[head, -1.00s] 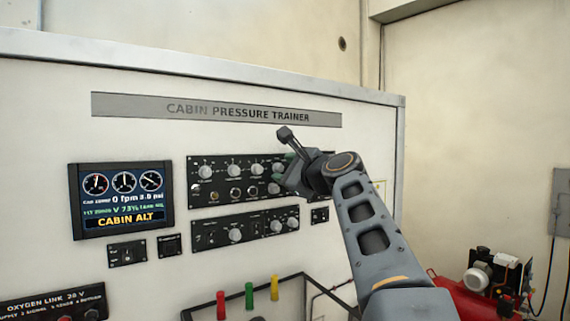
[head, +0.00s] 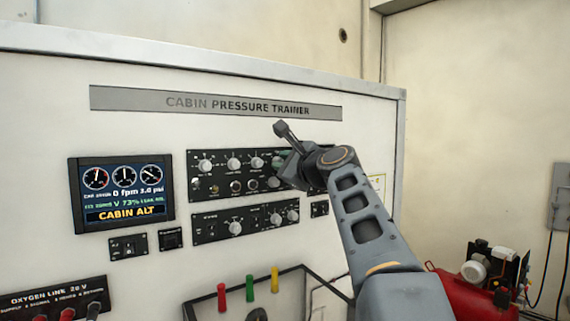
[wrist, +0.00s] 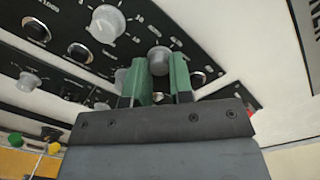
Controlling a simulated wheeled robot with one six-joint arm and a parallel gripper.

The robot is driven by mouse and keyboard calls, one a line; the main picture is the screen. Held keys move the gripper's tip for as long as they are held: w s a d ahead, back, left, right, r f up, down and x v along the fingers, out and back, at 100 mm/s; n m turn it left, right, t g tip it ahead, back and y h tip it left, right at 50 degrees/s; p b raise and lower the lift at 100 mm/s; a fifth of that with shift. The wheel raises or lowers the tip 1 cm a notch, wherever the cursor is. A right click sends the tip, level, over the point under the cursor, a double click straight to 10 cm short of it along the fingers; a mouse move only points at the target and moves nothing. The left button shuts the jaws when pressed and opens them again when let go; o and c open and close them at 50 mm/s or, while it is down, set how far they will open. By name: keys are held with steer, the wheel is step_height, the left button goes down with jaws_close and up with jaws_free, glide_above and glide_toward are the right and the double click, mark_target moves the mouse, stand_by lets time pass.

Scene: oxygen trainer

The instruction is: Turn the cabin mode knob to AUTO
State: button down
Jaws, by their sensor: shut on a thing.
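My gripper (head: 279,164) is at the right end of the upper black panel (head: 222,194). In the wrist view its two green fingers (wrist: 160,78) stand on either side of a grey round knob (wrist: 159,60) and are shut on it. In the head view my gripper and arm hide most of this knob and the panel's right end. The markings around the knob are too small or covered, so I cannot tell its setting or whether it is the cabin mode knob.
A lower black panel (head: 245,223) with knobs sits just beneath. A display (head: 121,194) at the left reads CABIN ALT. Red, green and yellow handles (head: 248,288) stand below. A red compressor (head: 478,292) is on the right.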

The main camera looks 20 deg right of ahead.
steer(key=shift+n, duration=0.3)
steer(key=shift+r+n+h+b, duration=0.1)
steer(key=shift+n+h+b, duration=0.4)
steer(key=shift+n+b, duration=5.5)
steer(key=n+p, duration=0.6)
steer(key=shift+n, duration=0.4)
steer(key=c, duration=1)
jaws_free()
steer(key=shift+s, duration=0.15)
